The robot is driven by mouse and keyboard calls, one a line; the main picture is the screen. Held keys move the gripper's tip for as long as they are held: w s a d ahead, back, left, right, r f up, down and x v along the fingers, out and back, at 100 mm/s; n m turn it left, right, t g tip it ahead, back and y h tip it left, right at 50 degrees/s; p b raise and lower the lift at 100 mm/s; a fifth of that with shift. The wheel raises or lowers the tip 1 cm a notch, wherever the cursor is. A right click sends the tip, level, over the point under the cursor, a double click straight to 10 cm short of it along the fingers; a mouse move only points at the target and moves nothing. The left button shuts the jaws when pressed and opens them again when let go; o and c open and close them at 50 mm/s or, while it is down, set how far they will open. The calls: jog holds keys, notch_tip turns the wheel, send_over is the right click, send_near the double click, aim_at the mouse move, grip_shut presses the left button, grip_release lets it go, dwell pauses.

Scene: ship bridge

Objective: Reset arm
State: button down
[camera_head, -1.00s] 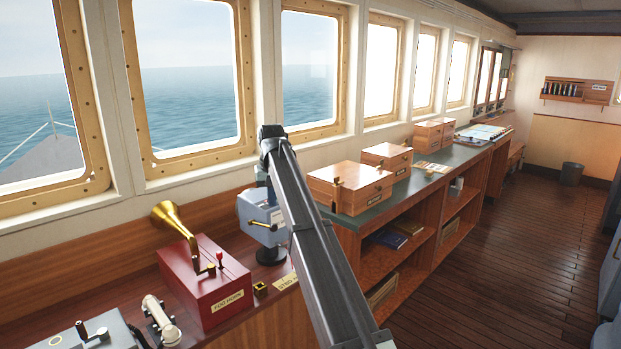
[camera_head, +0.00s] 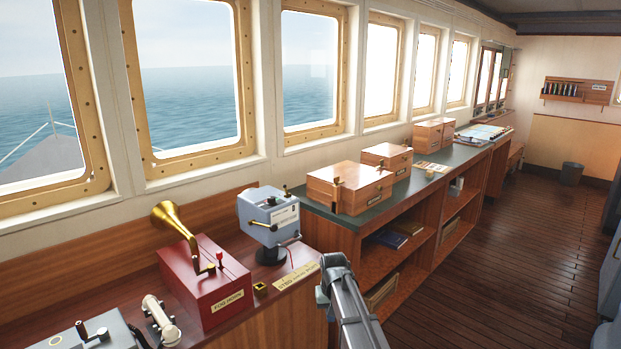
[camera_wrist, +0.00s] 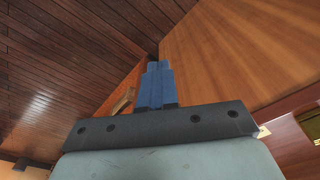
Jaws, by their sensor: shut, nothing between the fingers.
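My gripper (camera_wrist: 158,66) shows in the wrist view, its two blue fingers side by side and closed together with nothing between them. Beyond the fingers are dark floor planks on the left and a wooden cabinet panel on the right. In the head view, a grey link of my arm rises from the bottom edge, in front of the console's right end. My gripper itself does not show in the head view.
The console holds a red fog horn box (camera_head: 207,285) with a brass horn and a grey-blue lever device (camera_head: 268,215). Wooden boxes (camera_head: 349,187) stand on the green-topped counter (camera_head: 403,199). The plank floor (camera_head: 485,280) at right is clear.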

jog(key=s+d+f+m+g, duration=0.1)
jog(key=s+d+f, duration=0.4)
jog(key=s+f, duration=0.55)
jog(key=s+d+f, duration=0.6)
jog(key=s+f, duration=0.1)
jog(key=s, duration=0.6)
jog(key=s+f+g, duration=0.3)
jog(key=s+f, duration=0.6)
jog(key=s, duration=0.5)
jog(key=s+f+g, duration=0.3)
jog(key=s+f, duration=0.7)
jog(key=s, duration=0.4)
jog(key=shift+f+g, duration=0.2)
jog(key=shift+g, duration=0.2)
